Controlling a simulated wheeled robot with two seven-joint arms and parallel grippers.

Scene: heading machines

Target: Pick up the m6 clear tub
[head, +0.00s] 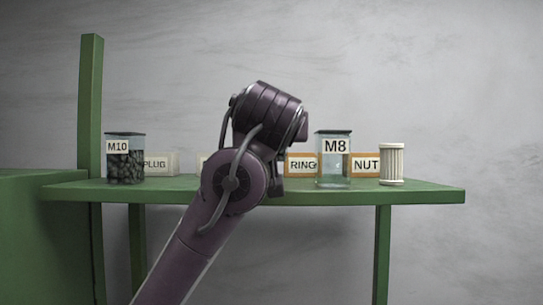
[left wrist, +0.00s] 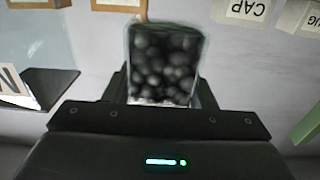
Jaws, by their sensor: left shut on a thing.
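A clear tub (left wrist: 164,58) full of dark round pieces shows in the left wrist view. No label shows on the side I see. My left gripper (left wrist: 162,94) is shut on it, with one finger along each side. In the head view my own left arm covers both the gripper jaws and this tub. I cannot tell whether the tub touches the shelf. My right gripper is in neither view.
On the green shelf (head: 430,194), the M10 tub (head: 125,166) stands left, the M8 tub (head: 333,172) right. Boxes marked PLUG (head: 160,164), RING (head: 301,165), NUT (head: 366,165) and CAP (left wrist: 247,10) stand behind. A ribbed white cylinder (head: 391,165) stands far right.

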